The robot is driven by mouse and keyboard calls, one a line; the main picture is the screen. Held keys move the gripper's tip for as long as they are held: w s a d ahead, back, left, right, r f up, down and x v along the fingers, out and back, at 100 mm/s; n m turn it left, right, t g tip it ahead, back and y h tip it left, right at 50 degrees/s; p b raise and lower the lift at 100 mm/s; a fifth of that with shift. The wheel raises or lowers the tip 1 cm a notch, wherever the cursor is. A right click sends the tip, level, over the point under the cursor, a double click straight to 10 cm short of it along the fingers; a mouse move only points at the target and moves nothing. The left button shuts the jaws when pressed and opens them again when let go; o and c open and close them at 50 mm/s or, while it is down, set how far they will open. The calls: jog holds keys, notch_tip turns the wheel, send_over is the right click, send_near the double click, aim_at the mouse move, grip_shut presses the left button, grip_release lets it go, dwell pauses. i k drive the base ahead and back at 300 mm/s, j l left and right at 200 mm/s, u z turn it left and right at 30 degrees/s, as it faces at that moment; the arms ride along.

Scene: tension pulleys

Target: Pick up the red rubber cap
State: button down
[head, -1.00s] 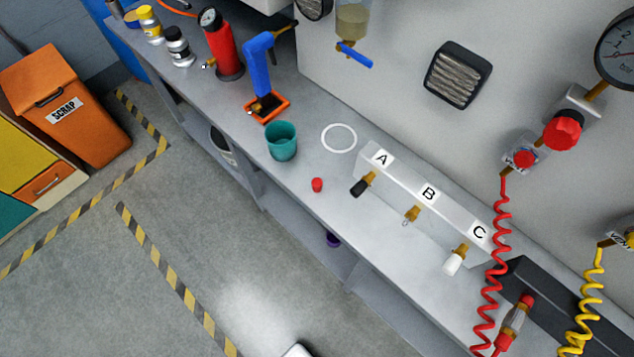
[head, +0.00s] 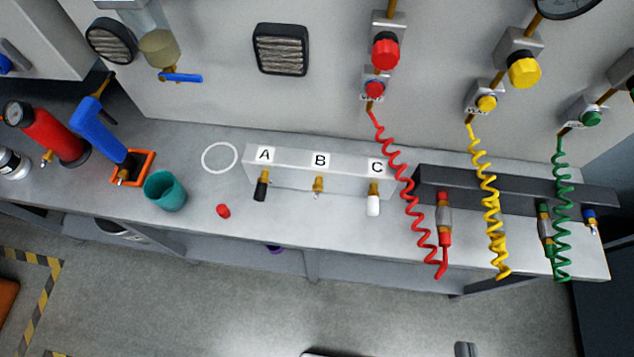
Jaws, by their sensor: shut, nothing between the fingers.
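The red rubber cap (head: 223,211) is a small red piece lying on the grey workbench (head: 130,207). It sits near the front edge, just right of the teal cup (head: 166,191) and apart from it. It is left of and a little in front of the block with ports A, B and C (head: 340,180). Nothing touches or covers the cap. My gripper's fingers do not show. Only small pale and grey parts, probably of my own body, peek in at the bottom edge.
A white ring (head: 220,157) lies behind the cap. A blue tool on an orange tray (head: 143,178) and a red cylinder (head: 52,136) stand to the left. Red (head: 405,190), yellow (head: 490,200) and green coiled hoses (head: 561,200) hang at the right. The floor in front is clear.

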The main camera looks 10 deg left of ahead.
aim_at(222, 209)
jog(key=j, duration=2.2)
jog(key=u, duration=0.05)
